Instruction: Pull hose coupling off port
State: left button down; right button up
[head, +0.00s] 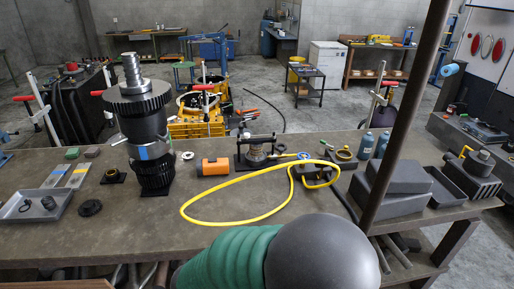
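A yellow hose (222,224) lies in a wide loop on the middle of the workbench. Its upper end region runs to a dark block with a fitting (314,173), right of centre. The hose coupling and the port are too small to tell apart there, so I cannot tell how the coupling sits. No gripper of mine shows. A green ribbed sleeve with a dark grey rounded end fills the bottom middle and hides part of the bench's front.
Grey boxes (392,188) and a dark slanted post (409,105) stand right. Bare bench shows left of the hose loop.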

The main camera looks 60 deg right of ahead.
aim_at(281, 150)
jog(key=k+l+u, duration=0.15)
jog(key=k+l, duration=0.35)
jog(key=l, duration=0.3)
jog(key=k+l+u, duration=0.15)
jog(key=k+l, duration=0.35)
jog(key=l, duration=0.3)
jog(key=k+l+u, duration=0.15)
jog(key=k+l, duration=0.45)
jog(key=i+l, duration=0.05)
jog(key=l, duration=0.05)
